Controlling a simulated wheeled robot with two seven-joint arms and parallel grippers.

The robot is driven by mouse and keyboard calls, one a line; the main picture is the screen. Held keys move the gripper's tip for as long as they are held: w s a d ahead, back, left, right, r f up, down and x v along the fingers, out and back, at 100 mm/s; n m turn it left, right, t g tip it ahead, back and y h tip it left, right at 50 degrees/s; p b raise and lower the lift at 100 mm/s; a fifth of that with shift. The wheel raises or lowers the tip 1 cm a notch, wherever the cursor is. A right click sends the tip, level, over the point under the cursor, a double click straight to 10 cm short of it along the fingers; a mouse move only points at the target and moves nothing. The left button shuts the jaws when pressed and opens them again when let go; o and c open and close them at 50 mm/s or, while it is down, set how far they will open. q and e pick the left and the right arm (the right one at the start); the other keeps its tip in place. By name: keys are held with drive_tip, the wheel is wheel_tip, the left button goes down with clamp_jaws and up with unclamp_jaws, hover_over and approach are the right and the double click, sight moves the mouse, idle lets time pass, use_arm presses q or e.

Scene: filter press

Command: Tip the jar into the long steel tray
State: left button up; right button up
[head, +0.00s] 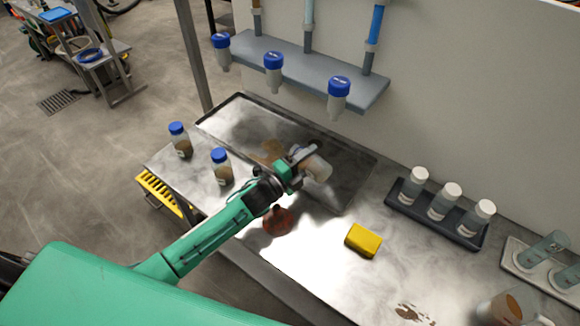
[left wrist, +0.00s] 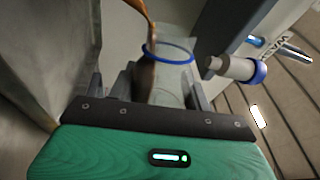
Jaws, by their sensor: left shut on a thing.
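The jar (head: 318,168) is clear with a blue ring at its mouth, which shows in the left wrist view (left wrist: 182,55). My left gripper (head: 303,167) is shut on it, and the fingers (left wrist: 145,88) flank it in the wrist view. The jar is tilted over the long steel tray (head: 235,115). Brown liquid lies inside it, and a brown stream (left wrist: 152,28) runs out past the rim. A brown patch (head: 271,148) lies on the tray floor. My right gripper is not in view.
Two blue-lidded jars (head: 222,167) stand left of the tray. A red object (head: 277,221), a yellow block (head: 363,240) and a dark rack (head: 405,207) of white-capped bottles are on the bench. Blue-topped vessels (head: 273,66) hang from a shelf behind the tray. A brown spill (head: 410,312) lies in front.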

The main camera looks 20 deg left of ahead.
use_arm(q)
drive_tip(key=shift+n, duration=0.3)
drive_tip(key=shift+r+n+p, duration=0.2)
drive_tip(key=shift+n+p, duration=0.2)
drive_tip(key=shift+n, duration=0.3)
drive_tip(key=shift+d+r+n, duration=0.15)
drive_tip(key=shift+d+n, duration=0.05)
drive_tip(key=shift+n, duration=0.1)
idle(0.4)
